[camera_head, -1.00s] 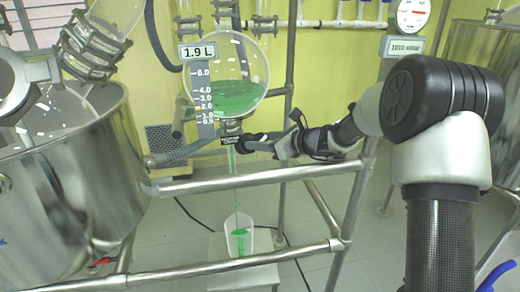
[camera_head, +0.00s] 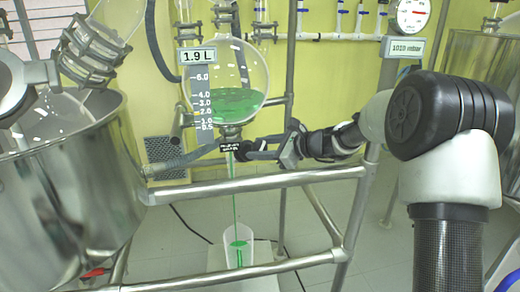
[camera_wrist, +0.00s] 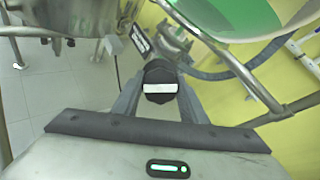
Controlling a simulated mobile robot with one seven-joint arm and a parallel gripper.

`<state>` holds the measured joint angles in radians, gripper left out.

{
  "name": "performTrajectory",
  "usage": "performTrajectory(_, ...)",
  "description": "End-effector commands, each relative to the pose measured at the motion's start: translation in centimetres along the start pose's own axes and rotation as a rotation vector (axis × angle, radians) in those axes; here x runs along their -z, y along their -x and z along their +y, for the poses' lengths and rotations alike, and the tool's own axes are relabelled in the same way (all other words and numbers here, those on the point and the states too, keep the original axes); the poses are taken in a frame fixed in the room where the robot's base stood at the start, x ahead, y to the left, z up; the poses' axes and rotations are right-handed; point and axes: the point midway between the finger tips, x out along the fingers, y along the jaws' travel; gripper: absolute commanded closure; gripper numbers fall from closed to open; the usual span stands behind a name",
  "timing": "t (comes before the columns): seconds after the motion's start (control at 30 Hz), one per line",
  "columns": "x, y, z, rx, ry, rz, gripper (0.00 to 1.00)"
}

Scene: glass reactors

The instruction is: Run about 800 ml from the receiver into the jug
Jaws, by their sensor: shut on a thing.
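The receiver (camera_head: 240,78) is a round glass vessel partly filled with green liquid, with a scale and a "1.9 L" sign (camera_head: 198,56) at its left. My gripper (camera_head: 252,149) is shut on the dark valve handle (camera_wrist: 160,82) below the receiver; the wrist view shows the handle between the fingers. A thin green stream (camera_head: 235,190) falls from the outlet. The clear jug (camera_head: 238,262) stands below on a white stand (camera_head: 217,262), and the stream goes into it. Green liquid shows in the jug; its level cannot be read.
A metal pipe frame (camera_head: 255,183) crosses in front of the jug and below my arm. A large steel vessel (camera_head: 60,190) stands at left, another (camera_head: 495,75) at right. A gauge (camera_head: 411,14) and a "1010 mbar" sign (camera_head: 405,48) are at upper right.

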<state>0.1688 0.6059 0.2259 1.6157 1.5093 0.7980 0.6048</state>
Motion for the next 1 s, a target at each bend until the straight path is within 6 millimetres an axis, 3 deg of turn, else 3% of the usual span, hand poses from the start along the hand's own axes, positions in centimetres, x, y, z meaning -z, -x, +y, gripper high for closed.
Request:
performTrajectory(0.13, 0.01, 0.03, -0.01, 0.000, -0.001, 0.000, 0.84)
performTrajectory(0.17, 0.01, 0.03, -0.02, 0.000, -0.001, 0.000, 0.58)
performTrajectory(0.27, 0.01, 0.03, -0.02, 0.000, -0.001, 0.000, 0.43)
performTrajectory(0.67, -0.28, 0.11, -0.06, 0.010, -0.063, 0.001, 0.43)
performTrajectory(1.0, -0.92, 0.28, -0.16, 0.105, -0.610, 0.003, 0.43)
